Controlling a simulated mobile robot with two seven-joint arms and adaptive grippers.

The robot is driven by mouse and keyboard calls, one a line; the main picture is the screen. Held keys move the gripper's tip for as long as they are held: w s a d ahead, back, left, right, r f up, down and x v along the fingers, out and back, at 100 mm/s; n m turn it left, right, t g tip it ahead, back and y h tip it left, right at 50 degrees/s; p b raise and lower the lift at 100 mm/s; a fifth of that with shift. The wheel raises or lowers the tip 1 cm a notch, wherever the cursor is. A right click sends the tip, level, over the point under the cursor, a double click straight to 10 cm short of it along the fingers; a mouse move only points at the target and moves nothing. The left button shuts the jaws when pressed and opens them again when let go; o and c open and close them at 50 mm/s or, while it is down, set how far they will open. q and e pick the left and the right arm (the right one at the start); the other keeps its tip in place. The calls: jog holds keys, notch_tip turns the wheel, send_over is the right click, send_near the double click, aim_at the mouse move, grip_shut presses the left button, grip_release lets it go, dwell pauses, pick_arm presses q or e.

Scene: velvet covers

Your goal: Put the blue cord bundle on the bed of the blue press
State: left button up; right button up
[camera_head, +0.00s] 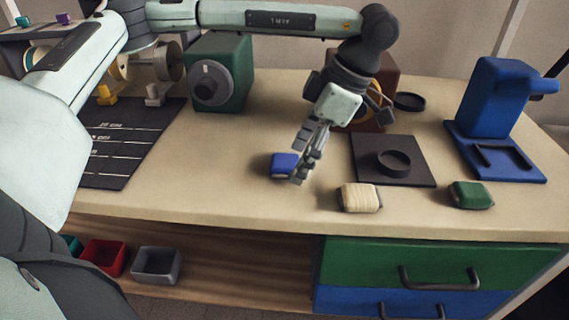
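The blue cord bundle (282,164) is a small blue block-like bundle lying on the tan tabletop left of centre. My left gripper (303,176) reaches down from above, with its fingertips just right of the bundle and overlapping its right edge in the picture. I cannot tell whether they touch it or how far apart the fingers are. The blue press (488,97) stands at the right end of the table. Its flat blue bed (510,160) has dark rails and holds no bundle. My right gripper is not in view.
A cream bundle (360,197) and a green bundle (471,194) lie near the front edge. A black plate (415,175) with a round ring lies between the gripper and the press. A green machine (232,70) and a marked dark mat (120,165) are to the left.

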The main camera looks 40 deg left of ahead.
pick_arm(q)
jog(key=c, duration=0.6)
jog(key=shift+r, duration=0.15)
